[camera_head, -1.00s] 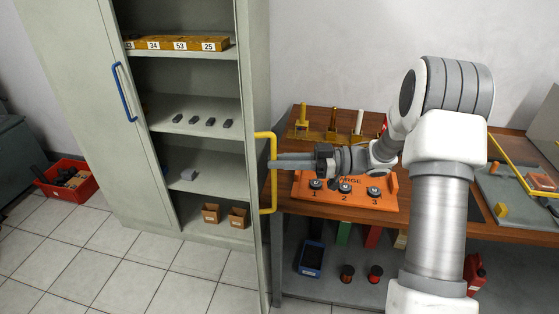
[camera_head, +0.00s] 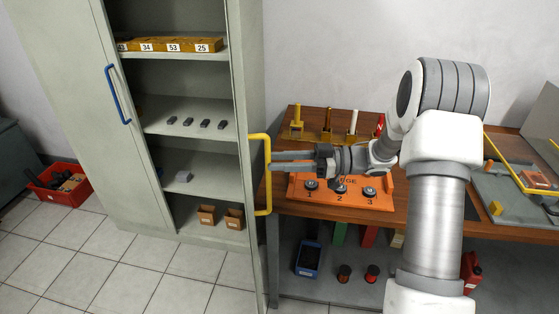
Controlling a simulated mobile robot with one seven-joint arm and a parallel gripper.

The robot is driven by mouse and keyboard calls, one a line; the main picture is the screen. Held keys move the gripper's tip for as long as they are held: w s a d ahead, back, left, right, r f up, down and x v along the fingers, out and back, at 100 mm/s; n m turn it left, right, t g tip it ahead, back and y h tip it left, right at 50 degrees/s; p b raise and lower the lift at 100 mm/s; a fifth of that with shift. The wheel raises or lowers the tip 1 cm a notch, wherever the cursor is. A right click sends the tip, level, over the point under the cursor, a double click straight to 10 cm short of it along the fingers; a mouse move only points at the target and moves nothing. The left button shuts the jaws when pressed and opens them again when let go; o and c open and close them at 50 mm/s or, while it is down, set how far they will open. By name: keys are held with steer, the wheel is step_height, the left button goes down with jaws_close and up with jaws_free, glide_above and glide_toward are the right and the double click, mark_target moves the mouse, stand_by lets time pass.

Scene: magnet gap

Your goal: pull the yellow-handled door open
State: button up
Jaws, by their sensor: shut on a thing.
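The yellow handle (camera_head: 267,178) is a tall bar on the edge-on right door (camera_head: 253,222) of the grey cabinet. That door stands swung out from the cabinet front, and the shelves behind it show. My gripper (camera_head: 275,161) reaches in from the right with its two fingers at the handle's upright bar. It is shut on the yellow handle. The exact finger contact is small and partly hidden by the bar. The left door (camera_head: 88,115) has a blue handle (camera_head: 118,94).
The wooden workbench (camera_head: 410,205) stands right of the door, close beneath my arm, with an orange numbered fixture (camera_head: 340,193) on it. The red crate (camera_head: 58,183) sits on the floor at left. The tiled floor (camera_head: 120,265) before the cabinet is clear.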

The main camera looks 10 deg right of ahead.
steer(key=s+d, duration=0.1)
steer(key=d, duration=1.6)
steer(key=shift+s, duration=0.35)
steer(key=shift+p, duration=0.3)
steer(key=w+a+r+m+t+h+p, duration=0.1)
steer(key=w+a+r+m+t+h, duration=0.15)
steer(key=w+r+t+h, duration=0.5)
steer(key=w+a+r+m+t+h+p, duration=0.1)
steer(key=w+r+m+t+h, duration=0.3)
steer(key=r, duration=0.6)
step_height(320, 180, up, 6)
steer(key=s+d+m+t+h+p, duration=0.1)
steer(key=d+m+t+h, duration=0.1)
steer(key=m+t+h, duration=0.15)
steer(key=s+m+g+h+p, duration=0.2)
steer(key=s+m+g+h, duration=0.35)
steer(key=s, duration=0.95)
steer(key=s+a+f+g+y, duration=0.1)
steer(key=s+a+f, duration=0.3)
steer(key=s, duration=0.5)
steer(key=s+a+f+m+g+y, duration=0.1)
steer(key=s+a+f+g, duration=0.3)
steer(key=s, duration=0.6)
steer(key=shift+s+a+f+g+p, duration=0.3)
steer(key=shift+f+g+p, duration=0.1)
steer(key=shift+f, duration=0.3)
